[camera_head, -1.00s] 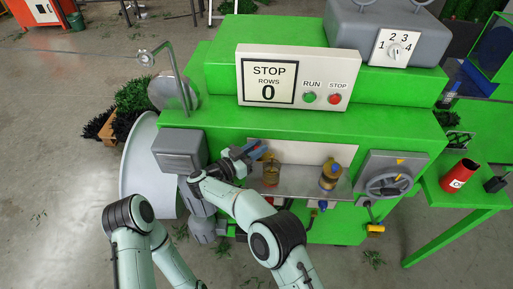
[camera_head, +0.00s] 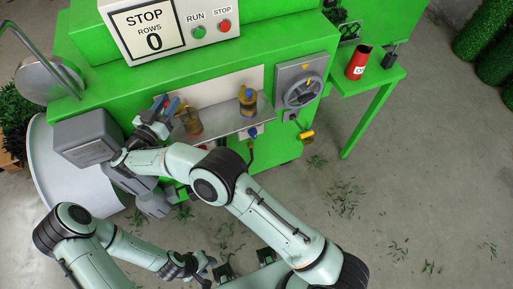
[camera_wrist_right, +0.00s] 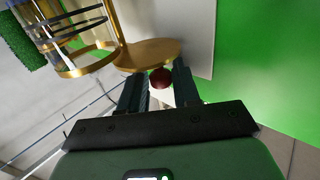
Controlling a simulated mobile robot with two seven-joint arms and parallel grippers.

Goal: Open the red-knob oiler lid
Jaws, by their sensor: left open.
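The red-knob oiler (camera_head: 191,124) is an amber glass jar on the machine's metal ledge, the left one of two. In the right wrist view its brass and glass body (camera_wrist_right: 75,30) is at upper left. Its round brass lid (camera_wrist_right: 150,53) stands off to one side of the jar's ring, at an angle. The red knob (camera_wrist_right: 160,78) fills the gap between my right fingertips. My right gripper (camera_head: 164,106) is beside the oiler, shut on the knob. My left gripper (camera_head: 207,265) is open and empty, low in the head view, well away from the oiler.
A second oiler with a blue knob (camera_head: 247,98) stands to the right on the ledge (camera_head: 218,119). A handwheel (camera_head: 302,91) is farther right. A grey box (camera_head: 88,138) is left of my right gripper. A red can (camera_head: 358,62) stands on a green side table.

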